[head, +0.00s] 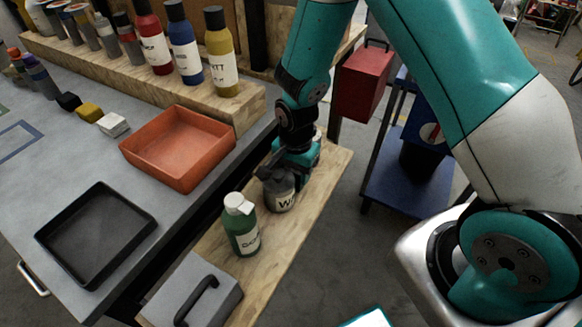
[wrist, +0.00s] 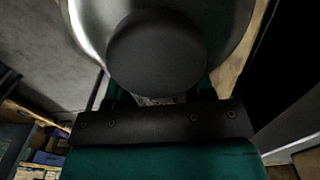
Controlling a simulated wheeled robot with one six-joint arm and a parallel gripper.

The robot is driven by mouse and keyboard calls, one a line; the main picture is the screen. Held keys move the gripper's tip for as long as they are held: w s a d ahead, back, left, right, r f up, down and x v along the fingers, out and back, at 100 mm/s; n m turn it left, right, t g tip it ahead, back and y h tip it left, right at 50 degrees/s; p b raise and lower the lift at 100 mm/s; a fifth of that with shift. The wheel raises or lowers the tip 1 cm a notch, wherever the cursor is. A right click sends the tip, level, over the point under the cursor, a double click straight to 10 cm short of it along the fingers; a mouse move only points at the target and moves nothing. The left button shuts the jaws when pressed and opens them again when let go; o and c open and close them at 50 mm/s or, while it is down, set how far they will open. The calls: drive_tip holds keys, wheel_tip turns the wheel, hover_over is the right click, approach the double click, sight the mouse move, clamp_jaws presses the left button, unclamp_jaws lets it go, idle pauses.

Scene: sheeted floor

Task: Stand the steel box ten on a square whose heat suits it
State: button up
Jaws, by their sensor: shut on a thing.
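My gripper (head: 282,172) is shut on a round grey steel jar (head: 281,194) with a white label starting with "W", on the wooden shelf. In the wrist view the steel jar (wrist: 225,45) fills the top, with a dark round cap (wrist: 157,52) close in front of the gripper. I cannot tell whether the jar touches the shelf. A grey box (head: 222,291) with a black handle sits at the shelf's near end. A blue outlined square (head: 17,141) shows at the left of the grey table, partly cut off. No number ten is readable.
A green bottle (head: 241,226) with a white cap stands close to the jar. On the table are an orange tray (head: 178,150), a black tray (head: 95,235) and small blocks (head: 89,112). Tall bottles (head: 185,50) line a wooden riser behind.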

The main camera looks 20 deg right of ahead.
drive_tip(key=shift+w+a, duration=0.4)
drive_tip(key=shift+w, duration=0.1)
drive_tip(key=shift+p, duration=0.35)
drive_tip(key=shift+f, duration=0.1)
drive_tip(key=shift+f, duration=0.15)
drive_tip(key=o, duration=1.2)
